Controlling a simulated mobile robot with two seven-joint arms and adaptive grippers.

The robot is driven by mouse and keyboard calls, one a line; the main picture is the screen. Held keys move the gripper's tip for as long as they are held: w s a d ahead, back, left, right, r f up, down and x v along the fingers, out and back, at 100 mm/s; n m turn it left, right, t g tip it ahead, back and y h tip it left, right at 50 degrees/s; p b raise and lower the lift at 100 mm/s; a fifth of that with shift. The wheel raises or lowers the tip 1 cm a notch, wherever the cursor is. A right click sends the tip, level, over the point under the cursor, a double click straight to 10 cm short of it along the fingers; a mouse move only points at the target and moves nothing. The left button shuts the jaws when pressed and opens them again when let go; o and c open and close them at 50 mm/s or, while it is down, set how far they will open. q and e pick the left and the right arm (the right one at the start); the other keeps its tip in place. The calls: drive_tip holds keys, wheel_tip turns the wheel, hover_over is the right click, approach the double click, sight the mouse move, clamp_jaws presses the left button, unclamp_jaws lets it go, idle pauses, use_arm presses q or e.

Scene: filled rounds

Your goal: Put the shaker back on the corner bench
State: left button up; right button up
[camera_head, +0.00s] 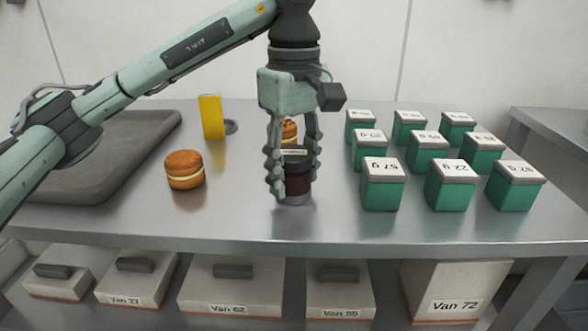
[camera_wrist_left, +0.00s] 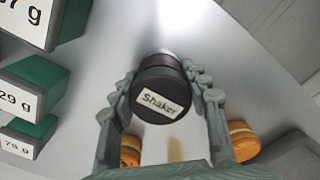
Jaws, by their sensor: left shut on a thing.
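The shaker (camera_head: 298,186) is a dark, reddish-brown cylinder with a black lid. Its label reads "Shaker" in the left wrist view (camera_wrist_left: 160,103). My left gripper (camera_head: 295,178) points down over the middle front of the steel table (camera_head: 235,220), shut on the shaker with fingers on both sides. The shaker is upright, at or just above the table top; I cannot tell if it touches. Another grey bench (camera_head: 560,135) stands at the right edge and may be the corner bench; no label shows. My right gripper is not in view.
Several green boxes (camera_head: 382,188) with weight labels stand right of the shaker. A round filled bun (camera_head: 184,170) sits left, another (camera_head: 289,128) behind the gripper. A yellow block (camera_head: 211,117) and dark tray (camera_head: 95,185) are farther left. Labelled bins (camera_head: 232,285) sit below.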

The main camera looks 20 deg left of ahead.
sight(294, 153)
use_arm(q)
drive_tip(key=shift+f, duration=0.1)
drive_tip(key=o, duration=1.2)
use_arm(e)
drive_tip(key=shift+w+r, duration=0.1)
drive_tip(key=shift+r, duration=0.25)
use_arm(q)
drive_tip(key=shift+o, duration=0.2)
wheel_tip(294, 153, up, 12)
drive_tip(key=shift+f+p, duration=0.2)
drive_tip(key=shift+p, duration=0.8)
drive_tip(key=shift+r, duration=0.4)
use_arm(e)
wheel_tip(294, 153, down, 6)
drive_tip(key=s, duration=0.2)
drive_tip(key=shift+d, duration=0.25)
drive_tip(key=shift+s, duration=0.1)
